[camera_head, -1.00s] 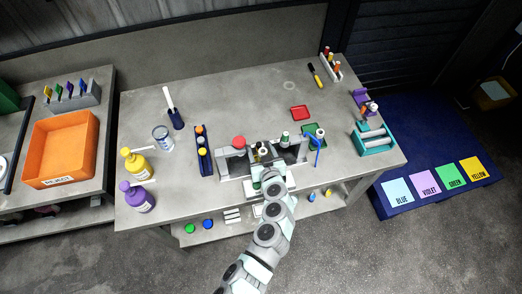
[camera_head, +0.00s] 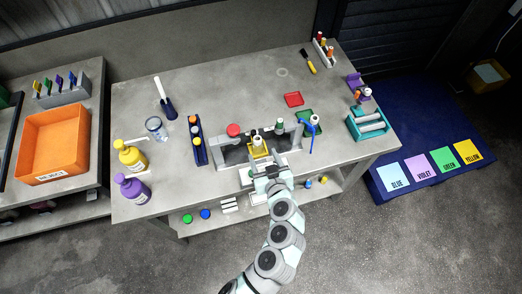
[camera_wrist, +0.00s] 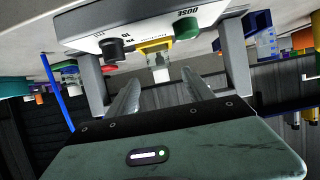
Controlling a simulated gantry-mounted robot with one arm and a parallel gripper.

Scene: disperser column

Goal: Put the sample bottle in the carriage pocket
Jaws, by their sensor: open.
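The sample bottle (camera_head: 257,141), small and pale with a dark spot near its top, appears to stand in the yellow carriage (camera_head: 259,153) at the front of the grey disperser. I cannot tell how deep it sits in the pocket. In the wrist view, which looks upside down, the bottle (camera_wrist: 161,73) projects from the yellow carriage (camera_wrist: 154,46), between and beyond my fingertips. My gripper (camera_head: 262,165) is open and empty, just in front of the carriage. In the wrist view its fingers (camera_wrist: 161,86) are spread apart, with the bottle clear of them.
The disperser's grey frame (camera_head: 222,156) rises around the carriage. The table's back middle is clear.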

